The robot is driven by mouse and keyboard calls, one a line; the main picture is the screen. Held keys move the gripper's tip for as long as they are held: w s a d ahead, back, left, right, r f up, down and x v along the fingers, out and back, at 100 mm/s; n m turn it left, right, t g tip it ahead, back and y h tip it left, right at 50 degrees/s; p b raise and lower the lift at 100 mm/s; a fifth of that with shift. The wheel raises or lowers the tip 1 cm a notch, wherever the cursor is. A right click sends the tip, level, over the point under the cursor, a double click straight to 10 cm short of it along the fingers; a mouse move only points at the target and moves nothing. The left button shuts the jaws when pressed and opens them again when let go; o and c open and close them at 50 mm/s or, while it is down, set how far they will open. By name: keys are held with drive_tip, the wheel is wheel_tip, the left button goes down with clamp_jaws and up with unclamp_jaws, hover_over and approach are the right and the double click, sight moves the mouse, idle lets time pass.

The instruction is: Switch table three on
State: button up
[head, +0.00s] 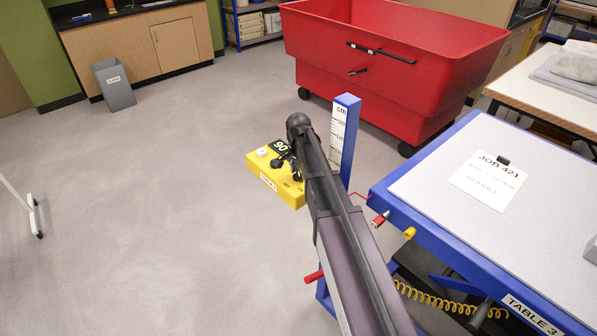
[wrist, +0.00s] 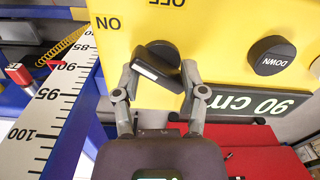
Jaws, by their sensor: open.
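The yellow control box (head: 272,175) stands by the blue post at the near corner of table three (head: 450,195), whose edge label reads TABLE 3. In the wrist view the yellow panel (wrist: 225,25) fills the upper part, with inverted ON and OFF lettering by a black rotary knob (wrist: 160,58). A light mark shows on the knob; which setting it points to is unclear. My gripper (wrist: 159,78) is open, its fingertips on either side of this knob; contact cannot be told. A second black knob, marked DOWN (wrist: 270,56), sits to the right. The box display (wrist: 265,104) reads 90 cm.
The blue post with its cm scale (head: 343,135) stands close beside the box. A large red bin on wheels (head: 385,70) is behind. A yellow coiled hose (head: 450,298) hangs under the table. The grey floor (head: 140,200) to the left is largely clear.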

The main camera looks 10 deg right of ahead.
sight(298, 171)
drive_tip(key=shift+m, duration=0.6)
drive_tip(key=shift+r+m, duration=0.15)
drive_tip(key=shift+m, duration=0.15)
wheel_tip(298, 171, up, 14)
drive_tip(key=f+p, duration=0.1)
drive_tip(key=p, duration=1.3)
drive_tip(key=s+f+n+b, duration=0.3)
drive_tip(key=s+n, duration=0.3)
drive_tip(key=s, duration=0.5)
drive_tip(key=s+f+n+b, duration=0.3)
drive_tip(key=s+n, duration=0.3)
drive_tip(key=s, duration=0.5)
drive_tip(key=shift+s+a+f+b, duration=0.25)
drive_tip(key=shift+s+b, duration=0.15)
drive_tip(key=shift+b, duration=0.15)
drive_tip(key=shift+d, duration=0.1)
